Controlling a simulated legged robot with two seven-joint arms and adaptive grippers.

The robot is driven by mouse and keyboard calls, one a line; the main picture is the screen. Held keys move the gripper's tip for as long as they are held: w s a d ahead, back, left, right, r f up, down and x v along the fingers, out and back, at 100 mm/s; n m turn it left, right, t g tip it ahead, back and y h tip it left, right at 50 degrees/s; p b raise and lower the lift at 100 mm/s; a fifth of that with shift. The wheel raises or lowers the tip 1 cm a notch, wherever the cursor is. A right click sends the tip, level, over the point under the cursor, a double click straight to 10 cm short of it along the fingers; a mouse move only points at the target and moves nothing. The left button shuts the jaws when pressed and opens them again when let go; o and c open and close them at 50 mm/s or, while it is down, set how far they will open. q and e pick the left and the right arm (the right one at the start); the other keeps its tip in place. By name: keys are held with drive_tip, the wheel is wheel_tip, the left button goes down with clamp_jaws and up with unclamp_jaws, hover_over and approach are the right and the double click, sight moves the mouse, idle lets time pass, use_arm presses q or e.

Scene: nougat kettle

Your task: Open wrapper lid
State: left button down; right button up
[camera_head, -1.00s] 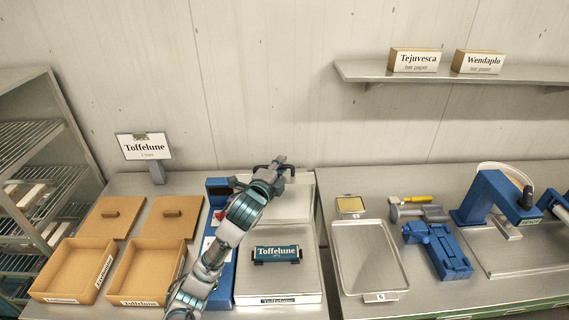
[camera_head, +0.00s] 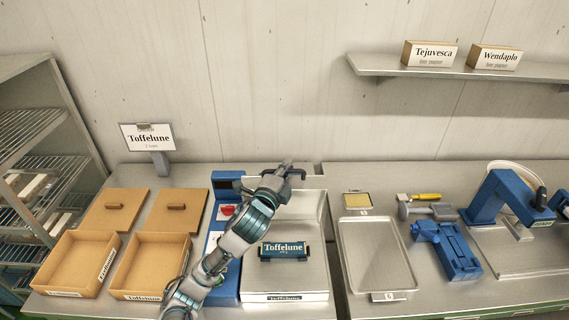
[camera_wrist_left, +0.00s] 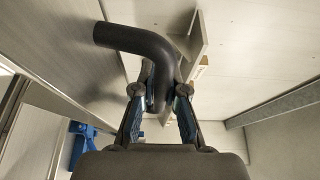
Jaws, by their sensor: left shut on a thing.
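The wrapper (camera_head: 312,280) is a grey metal box at the middle of the bench. Its upper rear panel (camera_head: 305,205), which looks like the lid, stands behind the flat front plate. My left gripper (camera_head: 284,170) is shut on the dark handle (camera_head: 301,174) at the back edge of this panel. In the left wrist view, the bent black handle (camera_wrist_left: 135,40) passes between the fingers of my gripper (camera_wrist_left: 160,92). A blue Toffelune bar (camera_head: 284,248) lies on the front plate. My left arm hides part of the wrapper's left side. My right gripper is not in view.
Two open brown boxes (camera_head: 150,262) and two brown lids (camera_head: 178,208) lie left of the wrapper. A Toffelune sign (camera_head: 149,138) stands behind them. To the right are a tray (camera_head: 375,255) and blue equipment (camera_head: 450,250). A shelf (camera_head: 450,72) hangs on the wall.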

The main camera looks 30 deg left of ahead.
use_arm(q)
drive_tip(key=shift+s+d, duration=0.65)
drive_tip(key=shift+s, duration=0.2)
drive_tip(key=shift+w+a, duration=0.1)
drive_tip(key=shift+w, duration=0.05)
drive_tip(key=c, duration=1.5)
unclamp_jaws()
drive_tip(key=shift+w+a+f, duration=0.15)
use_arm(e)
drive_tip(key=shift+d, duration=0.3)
use_arm(q)
drive_tip(key=shift+s, duration=0.2)
drive_tip(key=s, duration=0.4)
drive_tip(key=s+d, duration=0.1)
drive_tip(key=s, duration=0.2)
drive_tip(key=shift+s+f, duration=0.1)
drive_tip(key=shift+f, duration=0.05)
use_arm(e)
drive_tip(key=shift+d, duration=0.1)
use_arm(q)
drive_tip(key=shift+d, duration=0.1)
